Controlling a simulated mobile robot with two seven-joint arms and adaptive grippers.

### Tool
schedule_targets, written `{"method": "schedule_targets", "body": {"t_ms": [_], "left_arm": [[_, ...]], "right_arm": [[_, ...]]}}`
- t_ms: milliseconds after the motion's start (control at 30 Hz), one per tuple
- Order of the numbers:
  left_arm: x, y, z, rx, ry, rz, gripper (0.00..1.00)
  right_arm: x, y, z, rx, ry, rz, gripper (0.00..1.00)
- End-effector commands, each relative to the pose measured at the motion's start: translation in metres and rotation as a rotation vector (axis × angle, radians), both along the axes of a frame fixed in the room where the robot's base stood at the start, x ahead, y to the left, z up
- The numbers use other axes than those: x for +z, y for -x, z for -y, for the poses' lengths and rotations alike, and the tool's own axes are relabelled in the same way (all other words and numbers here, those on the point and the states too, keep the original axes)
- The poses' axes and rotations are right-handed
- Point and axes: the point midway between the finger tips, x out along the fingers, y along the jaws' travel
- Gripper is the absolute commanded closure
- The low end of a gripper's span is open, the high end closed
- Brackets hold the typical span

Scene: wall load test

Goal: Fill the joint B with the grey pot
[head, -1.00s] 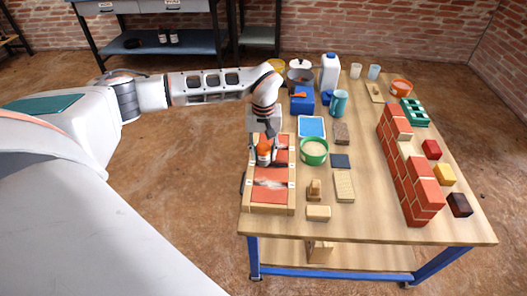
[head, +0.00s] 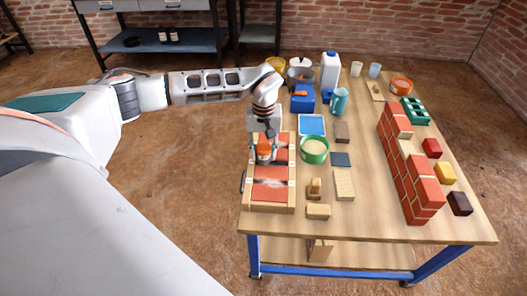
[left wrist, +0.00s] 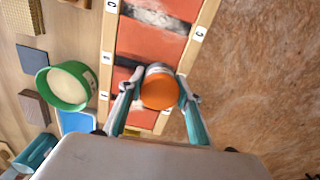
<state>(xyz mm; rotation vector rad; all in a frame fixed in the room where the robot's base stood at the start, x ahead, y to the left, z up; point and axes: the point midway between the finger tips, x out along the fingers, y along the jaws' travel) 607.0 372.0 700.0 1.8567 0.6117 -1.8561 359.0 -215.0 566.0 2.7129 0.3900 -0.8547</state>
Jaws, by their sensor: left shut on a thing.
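My left gripper (head: 264,150) is shut on a small pot (head: 264,154) with an orange body or cap. In the left wrist view the pot (left wrist: 159,92) shows a round orange end and a grey band, between the two fingertips (left wrist: 157,88). The pot is over red bricks in a wooden frame (head: 246,208) lettered along its rails. Beside the pot, a dark joint (left wrist: 124,62) shows, seemingly joint B; the pot hides part of it. Joint C (left wrist: 157,18) has a whitish-grey smear. I cannot tell whether the pot touches the bricks. My right gripper is not in view.
A green tub (head: 314,150) stands right of the frame. Wooden blocks (head: 318,212), a blue tray (head: 312,125) and a teal jug (head: 338,101) are nearby. A brick wall piece (head: 410,170) stands farther right. The front right of the table is clear.

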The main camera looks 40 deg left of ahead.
Motion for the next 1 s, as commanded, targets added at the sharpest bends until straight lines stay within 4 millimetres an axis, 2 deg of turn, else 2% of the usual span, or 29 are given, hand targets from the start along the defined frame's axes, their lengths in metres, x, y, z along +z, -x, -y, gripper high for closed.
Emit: {"method": "schedule_targets", "body": {"t_ms": [467, 1000], "left_arm": [[0.0002, -0.0003, 0.0000, 0.000, -0.001, 0.001, 0.88], [-0.0011, 0.0003, -0.0001, 0.000, 0.000, -0.001, 0.88]], "right_arm": [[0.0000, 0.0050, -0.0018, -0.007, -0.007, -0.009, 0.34], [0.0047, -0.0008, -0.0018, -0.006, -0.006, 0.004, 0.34]]}}
